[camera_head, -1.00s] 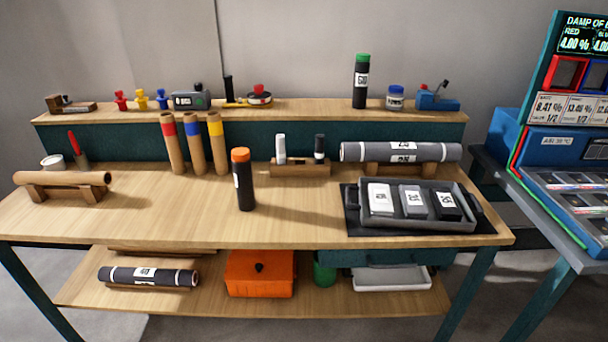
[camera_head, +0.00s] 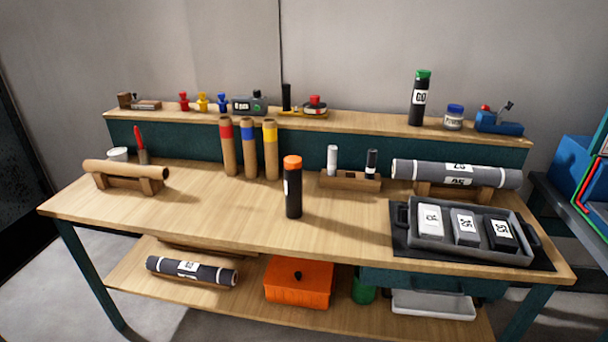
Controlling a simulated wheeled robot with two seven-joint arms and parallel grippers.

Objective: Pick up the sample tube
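A black tube with an orange cap (camera_head: 293,188) stands upright on the middle of the wooden bench top (camera_head: 225,212). A black tube with a green cap and white label (camera_head: 420,98) stands upright on the raised back shelf at right. Three cardboard tubes with red (camera_head: 228,147), blue (camera_head: 248,149) and yellow (camera_head: 270,149) bands stand at the bench's back. I cannot tell from the pictures which one is the sample tube. Neither of my grippers is in view.
A grey tray (camera_head: 470,251) with three labelled blocks lies at front right. A grey roll (camera_head: 457,173) rests on a wooden stand behind it. A brown roll (camera_head: 127,170) lies at left. An orange box (camera_head: 298,282) is on the lower shelf. The bench's front left is clear.

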